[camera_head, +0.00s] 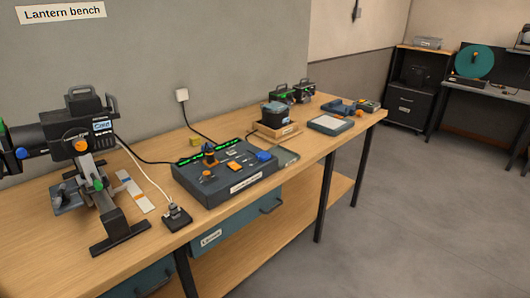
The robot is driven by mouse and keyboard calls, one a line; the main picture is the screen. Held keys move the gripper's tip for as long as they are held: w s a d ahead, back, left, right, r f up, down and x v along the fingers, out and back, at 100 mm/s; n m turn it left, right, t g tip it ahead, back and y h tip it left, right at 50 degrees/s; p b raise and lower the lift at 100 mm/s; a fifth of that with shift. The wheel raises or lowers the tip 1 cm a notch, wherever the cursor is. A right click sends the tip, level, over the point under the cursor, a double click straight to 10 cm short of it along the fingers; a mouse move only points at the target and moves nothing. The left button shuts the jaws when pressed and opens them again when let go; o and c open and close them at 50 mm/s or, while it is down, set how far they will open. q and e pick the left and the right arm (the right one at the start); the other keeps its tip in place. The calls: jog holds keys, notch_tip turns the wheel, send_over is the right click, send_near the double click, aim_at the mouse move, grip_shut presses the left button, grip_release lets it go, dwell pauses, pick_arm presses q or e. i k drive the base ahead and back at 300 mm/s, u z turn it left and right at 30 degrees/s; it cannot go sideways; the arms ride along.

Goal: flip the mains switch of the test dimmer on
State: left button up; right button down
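A dark console (228,186), which looks like the test dimmer, lies on the wooden bench in the head view. Its top carries two green-lit strips, an upright orange-and-black part (209,155), an orange block (234,166) and a blue part (264,155). Its front label is too small to read. I cannot tell which part is the mains switch or how it is set. A black cable runs from behind the console towards a white wall socket (182,95). Neither of my grippers is in view.
A stage lantern on a black stand (121,231) fills the bench's left end. A small black box (176,216) with a white cable sits left of the console. A wooden tray (279,134), a pale-topped box (330,124) and other items stand farther right. Open floor lies right of the bench.

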aim_at(233, 165)
jog(key=u, duration=0.35)
jog(key=i, duration=0.85)
jog(key=u, duration=0.6)
